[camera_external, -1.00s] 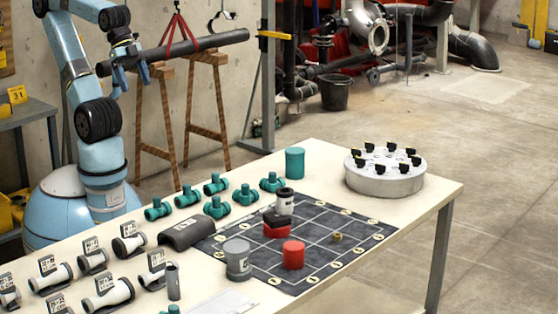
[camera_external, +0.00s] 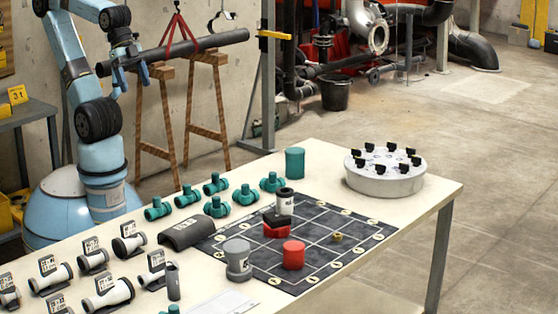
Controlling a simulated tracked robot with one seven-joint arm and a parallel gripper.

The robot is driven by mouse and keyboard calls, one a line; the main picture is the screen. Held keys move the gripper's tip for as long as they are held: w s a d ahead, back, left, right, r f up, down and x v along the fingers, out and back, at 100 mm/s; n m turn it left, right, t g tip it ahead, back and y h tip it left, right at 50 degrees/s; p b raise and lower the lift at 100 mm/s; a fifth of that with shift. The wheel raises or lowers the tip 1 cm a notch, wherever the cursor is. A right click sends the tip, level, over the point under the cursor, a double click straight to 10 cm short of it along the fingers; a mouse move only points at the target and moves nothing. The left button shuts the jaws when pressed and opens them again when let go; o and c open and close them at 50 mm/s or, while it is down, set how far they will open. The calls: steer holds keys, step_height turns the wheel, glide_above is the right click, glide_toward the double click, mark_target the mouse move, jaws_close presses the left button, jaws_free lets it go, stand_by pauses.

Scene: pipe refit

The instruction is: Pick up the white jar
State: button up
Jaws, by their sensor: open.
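A white jar (camera_external: 284,203) with a dark top stands upright on the gridded mat. It is at or just behind a low red and dark block (camera_external: 277,227); whether it rests on the block or on the mat I cannot tell. My gripper (camera_external: 131,82) is open, its light-blue fingers pointing down at the upper left. It is well away from the jar, above and beyond the far left side of the table. The dark pipe passes close to the fingers in the picture, and I cannot tell whether they touch it. The jar's lower part is partly hidden.
A grey pot (camera_external: 238,262) and a red cylinder (camera_external: 293,256) stand on the dark mat (camera_external: 330,222) near the jar. A teal cylinder (camera_external: 294,163) stands behind. A round white turntable (camera_external: 385,183) with black pieces is at right. Teal fittings (camera_external: 245,195) line the left.

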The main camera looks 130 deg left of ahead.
steer(key=w+d+f+n+h, duration=0.3)
steer(key=w+n, duration=0.1)
steer(key=w, duration=0.4)
steer(key=w+d+f+n+h, duration=0.3)
steer(key=w+n+h, duration=0.1)
steer(key=w, duration=0.5)
steer(key=w+d+f+n+h, duration=0.3)
steer(key=w, duration=0.5)
steer(key=n+t+y, duration=0.4)
steer(key=n+t, duration=0.8)
steer(key=n, duration=0.9)
glide_above(288, 195)
steer(key=v, duration=0.5)
step_height(288, 195, down, 11)
steer(key=shift+s+a+f, duration=0.1)
steer(key=shift+f, duration=1.5)
steer(key=shift+s+a+f, duration=0.1)
steer(key=shift+f, duration=1.45)
steer(key=x, duration=0.5)
